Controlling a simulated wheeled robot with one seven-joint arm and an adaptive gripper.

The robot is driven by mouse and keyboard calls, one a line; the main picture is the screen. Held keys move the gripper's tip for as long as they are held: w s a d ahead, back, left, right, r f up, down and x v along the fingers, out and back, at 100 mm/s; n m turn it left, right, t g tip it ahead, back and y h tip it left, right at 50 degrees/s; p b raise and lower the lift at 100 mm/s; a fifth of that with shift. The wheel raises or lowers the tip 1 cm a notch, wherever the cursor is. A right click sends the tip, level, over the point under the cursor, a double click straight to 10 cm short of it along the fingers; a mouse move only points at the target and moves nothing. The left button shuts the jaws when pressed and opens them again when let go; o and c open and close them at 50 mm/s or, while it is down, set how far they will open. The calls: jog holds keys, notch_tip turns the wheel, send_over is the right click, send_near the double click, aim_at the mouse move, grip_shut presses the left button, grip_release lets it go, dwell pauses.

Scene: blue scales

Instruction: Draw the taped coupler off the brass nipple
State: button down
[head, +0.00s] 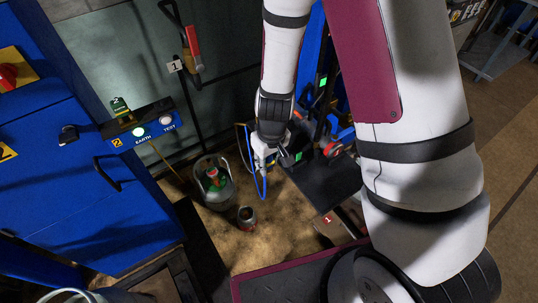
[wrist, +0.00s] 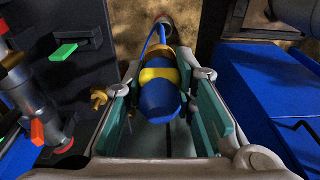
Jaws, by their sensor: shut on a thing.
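In the wrist view a blue coupler (wrist: 158,98) with a yellow tape band (wrist: 159,75) lies between my gripper's teal finger pads. My gripper (wrist: 163,82) is shut on it. A brass-coloured piece (wrist: 183,57) shows at the coupler's far end; I cannot tell whether it is the nipple or part of the coupler, or whether they are joined. A blue hose (wrist: 152,43) runs beyond the coupler. In the head view my gripper (head: 267,156) is beside the dark stand, with a blue hose loop (head: 263,187) hanging below it. The coupler is too small to make out there.
A dark panel (wrist: 77,52) with a green tab and pipework with red parts (wrist: 52,125) are left in the wrist view. A blue cabinet (wrist: 270,100) is right.

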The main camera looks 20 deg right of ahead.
jog(key=shift+r, duration=0.1)
notch_tip(320, 180, up, 5)
jog(key=p, duration=0.4)
dwell(0.3)
jog(key=shift+w, duration=0.1)
